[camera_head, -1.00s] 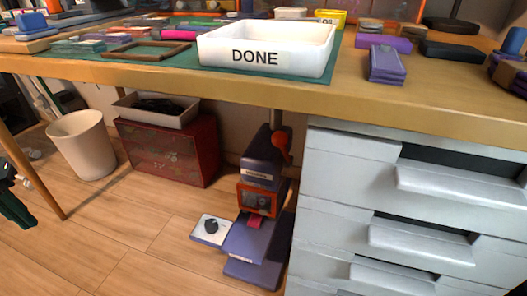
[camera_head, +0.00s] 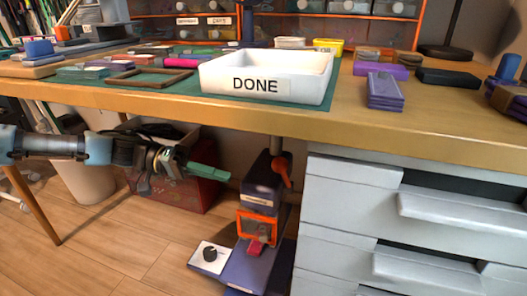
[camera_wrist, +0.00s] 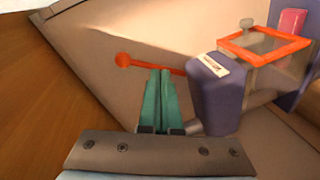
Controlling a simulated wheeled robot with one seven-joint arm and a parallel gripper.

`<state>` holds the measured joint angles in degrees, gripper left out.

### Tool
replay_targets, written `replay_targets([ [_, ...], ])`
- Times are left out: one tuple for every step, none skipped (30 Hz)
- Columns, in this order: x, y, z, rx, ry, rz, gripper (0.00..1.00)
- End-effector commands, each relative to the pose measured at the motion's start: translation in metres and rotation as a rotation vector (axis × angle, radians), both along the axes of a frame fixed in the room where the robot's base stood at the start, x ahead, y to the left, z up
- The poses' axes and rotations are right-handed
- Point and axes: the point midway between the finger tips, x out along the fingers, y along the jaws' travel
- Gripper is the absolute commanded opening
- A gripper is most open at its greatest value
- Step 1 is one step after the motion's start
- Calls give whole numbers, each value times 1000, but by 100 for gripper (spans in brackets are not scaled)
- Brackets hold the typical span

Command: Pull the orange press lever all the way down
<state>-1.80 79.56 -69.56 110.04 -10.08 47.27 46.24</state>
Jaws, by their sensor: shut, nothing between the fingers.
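The orange press lever (camera_head: 283,171) is on the upper right side of the purple press (camera_head: 262,195), which stands on the floor under the table. The lever's ball knob points up in the head view. In the wrist view the lever (camera_wrist: 124,60) runs as a thin orange rod from its ball knob toward the press (camera_wrist: 214,95), partly hidden behind the fingertips. My gripper (camera_head: 228,175) is shut and empty, with green fingers, left of the press in the head view. In the wrist view my fingers (camera_wrist: 160,76) overlap the lever's rod; I cannot tell whether they touch it.
The wooden table (camera_head: 150,101) hangs over the press, with a white DONE tray (camera_head: 219,93) on it. Grey drawers (camera_head: 350,185) stand close to the press's right. A red box (camera_head: 200,190) and a beige bin (camera_head: 85,185) are on the left.

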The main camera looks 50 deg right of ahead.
Motion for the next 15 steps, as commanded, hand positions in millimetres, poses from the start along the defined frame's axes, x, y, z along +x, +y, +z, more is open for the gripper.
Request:
replay_targets([
  [3, -9, 15, -77, 51, 7, 0],
  [6, -14, 24, -118, 74, 10, 0],
  [10, -18, 35, -170, 101, 14, 0],
  [13, -21, 42, -205, 118, 19, 0],
  [16, -23, 48, -235, 134, 23, 0],
  [19, -25, 55, -269, 151, 28, 0],
  [22, -26, 60, -291, 161, 32, 0],
  [24, -27, 63, -308, 168, 36, 0],
  [26, -28, 67, -326, 177, 39, 0],
  [27, -28, 69, -336, 182, 42, 0],
  [28, -28, 70, -343, 184, 43, 0],
  [29, -28, 71, -349, 187, 44, 0],
  [29, -28, 72, -351, 188, 44, 0],
  [29, -28, 72, -352, 188, 44, 0],
  [29, -28, 72, -351, 188, 44, 0],
])
